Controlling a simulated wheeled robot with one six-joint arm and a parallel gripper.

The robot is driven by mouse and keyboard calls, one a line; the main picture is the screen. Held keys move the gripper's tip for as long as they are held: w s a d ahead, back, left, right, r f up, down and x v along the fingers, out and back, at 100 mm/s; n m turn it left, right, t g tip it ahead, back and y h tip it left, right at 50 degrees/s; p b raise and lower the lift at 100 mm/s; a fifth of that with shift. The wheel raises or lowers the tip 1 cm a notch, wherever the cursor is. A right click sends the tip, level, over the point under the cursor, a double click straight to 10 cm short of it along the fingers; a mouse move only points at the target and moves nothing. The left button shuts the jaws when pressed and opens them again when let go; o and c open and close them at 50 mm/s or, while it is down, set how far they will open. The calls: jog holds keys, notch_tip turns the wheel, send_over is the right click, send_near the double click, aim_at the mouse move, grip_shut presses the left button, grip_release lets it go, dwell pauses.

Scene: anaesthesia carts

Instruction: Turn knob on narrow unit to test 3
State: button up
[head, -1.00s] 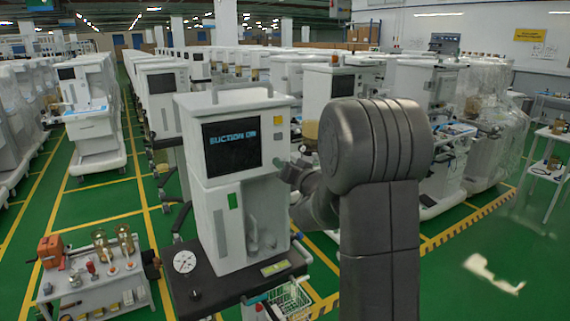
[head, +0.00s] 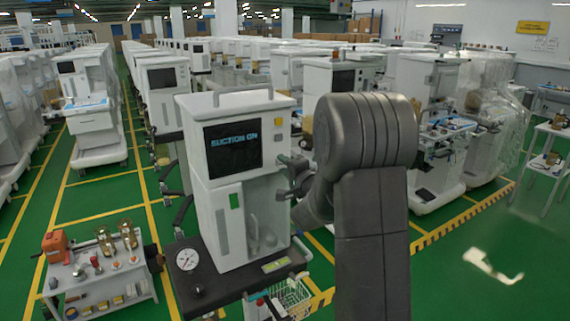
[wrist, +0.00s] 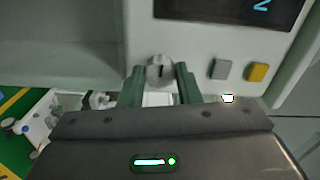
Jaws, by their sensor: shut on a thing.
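The narrow unit (head: 222,195) is a white upright cabinet at the middle left of the head view. Its dark screen (head: 236,147) reads "SUCTION ON". In the wrist view only a corner of the screen (wrist: 225,10) shows, with one cyan letter turned sideways. The small round grey knob (wrist: 160,68) has a dark pointer mark and sits on the panel beside the screen. My gripper (wrist: 160,80) is shut on the knob, one green finger on each side.
A grey button (wrist: 221,69) and a yellow button (wrist: 258,72) sit right of the knob in the wrist view. A dark shelf with a round gauge (head: 187,259) juts out below the unit. A low trolley (head: 100,284) with brass parts stands at left. Other carts crowd behind.

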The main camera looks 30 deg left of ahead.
jog(key=m+p, duration=0.1)
jog(key=m, duration=0.3)
jog(key=shift+m, duration=0.7)
jog(key=o, duration=1)
jog(key=b+v, duration=0.3)
jog(key=v, duration=1.1)
jog(key=shift+a, duration=0.1)
